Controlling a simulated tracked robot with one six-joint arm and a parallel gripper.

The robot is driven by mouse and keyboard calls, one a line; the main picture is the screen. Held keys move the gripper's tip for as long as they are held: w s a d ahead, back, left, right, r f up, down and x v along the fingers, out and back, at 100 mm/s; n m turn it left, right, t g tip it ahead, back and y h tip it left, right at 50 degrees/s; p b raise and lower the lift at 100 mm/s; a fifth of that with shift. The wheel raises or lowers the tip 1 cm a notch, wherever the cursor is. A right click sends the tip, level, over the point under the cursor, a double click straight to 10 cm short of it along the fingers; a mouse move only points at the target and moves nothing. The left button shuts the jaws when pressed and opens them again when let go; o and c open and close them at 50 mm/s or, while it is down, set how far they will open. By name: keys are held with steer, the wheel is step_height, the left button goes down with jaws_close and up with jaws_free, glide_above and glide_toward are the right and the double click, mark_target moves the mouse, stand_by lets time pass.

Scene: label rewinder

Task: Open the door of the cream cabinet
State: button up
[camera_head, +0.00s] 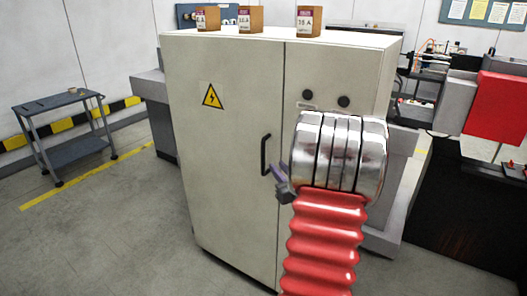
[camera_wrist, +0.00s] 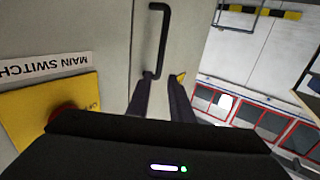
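The cream cabinet (camera_head: 225,75) stands upright in the middle of the head view. Its left door (camera_head: 215,140) carries a yellow warning sign and lies flush, shut. A black bar handle (camera_head: 264,154) is upright near this door's right edge; it also shows in the wrist view (camera_wrist: 164,40). My gripper (camera_head: 274,170) is beside the lower part of the handle. In the wrist view my gripper's two dark fingers (camera_wrist: 163,78) are apart, with the handle's near end by the left fingertip. I cannot tell whether they touch. My arm hides part of the right panel.
Several small boxes (camera_head: 250,19) stand on the cabinet top. A grey cart (camera_head: 62,105) stands at the left, with open floor (camera_head: 115,215) before the cabinet. Machinery with a red panel (camera_head: 495,105) is at the right. A yellow switch plate (camera_wrist: 45,115) shows in the wrist view.

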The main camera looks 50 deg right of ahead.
mark_target(264, 152)
steer(key=x, duration=1.4)
steer(key=shift+s, duration=0.1)
steer(key=shift+c, duration=0.6)
jaws_close()
steer(key=shift+d+r, duration=0.1)
